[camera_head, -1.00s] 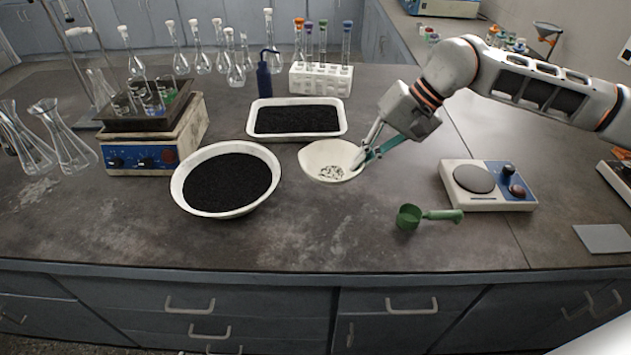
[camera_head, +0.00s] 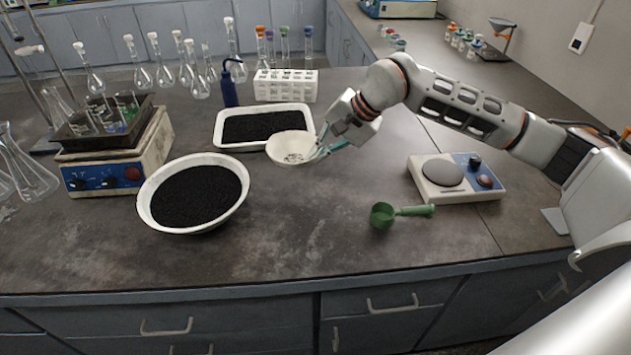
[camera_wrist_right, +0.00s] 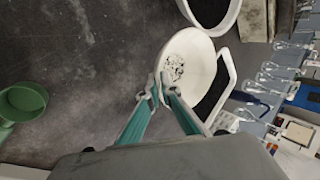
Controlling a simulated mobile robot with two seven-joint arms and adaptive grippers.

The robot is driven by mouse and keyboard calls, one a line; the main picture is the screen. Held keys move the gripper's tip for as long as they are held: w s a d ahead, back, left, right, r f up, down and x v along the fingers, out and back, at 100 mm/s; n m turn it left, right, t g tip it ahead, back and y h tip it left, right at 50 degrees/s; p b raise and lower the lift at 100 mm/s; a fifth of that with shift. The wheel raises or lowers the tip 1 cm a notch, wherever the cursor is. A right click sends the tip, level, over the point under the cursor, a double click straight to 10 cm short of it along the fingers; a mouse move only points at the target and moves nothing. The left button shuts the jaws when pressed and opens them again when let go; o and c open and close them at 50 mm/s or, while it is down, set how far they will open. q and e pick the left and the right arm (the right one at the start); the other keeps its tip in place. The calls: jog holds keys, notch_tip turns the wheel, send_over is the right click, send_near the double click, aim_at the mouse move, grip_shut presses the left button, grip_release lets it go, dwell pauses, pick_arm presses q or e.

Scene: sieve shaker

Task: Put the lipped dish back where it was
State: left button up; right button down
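The lipped dish, a small cream bowl (camera_head: 284,146) with dark specks inside, is in the middle of the head view. It overlaps the front right corner of the black-filled tray in the picture. My right gripper (camera_head: 319,152) is shut on its right rim and seems to hold it above the bench. In the right wrist view the dish (camera_wrist_right: 196,62) lies just beyond the fingertips (camera_wrist_right: 161,88), which pinch its near edge. My left gripper is not in view.
A white tray (camera_head: 228,142) and a round white bowl (camera_head: 147,214), both holding black grains, stand near the dish. A green scoop (camera_head: 382,215) and a small hotplate (camera_head: 441,173) stand to the right. A tube rack (camera_head: 286,86) is behind. The bench front centre is clear.

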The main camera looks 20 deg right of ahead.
jog(key=shift+f, duration=4.35)
jog(key=shift+f, duration=0.2)
jog(key=c, duration=2.3)
grip_release()
jog(key=shift+r, duration=0.15)
jog(key=shift+r, duration=0.2)
jog(key=v, duration=1.1)
jog(key=shift+s+d+r, duration=0.2)
jog(key=shift+r, duration=0.1)
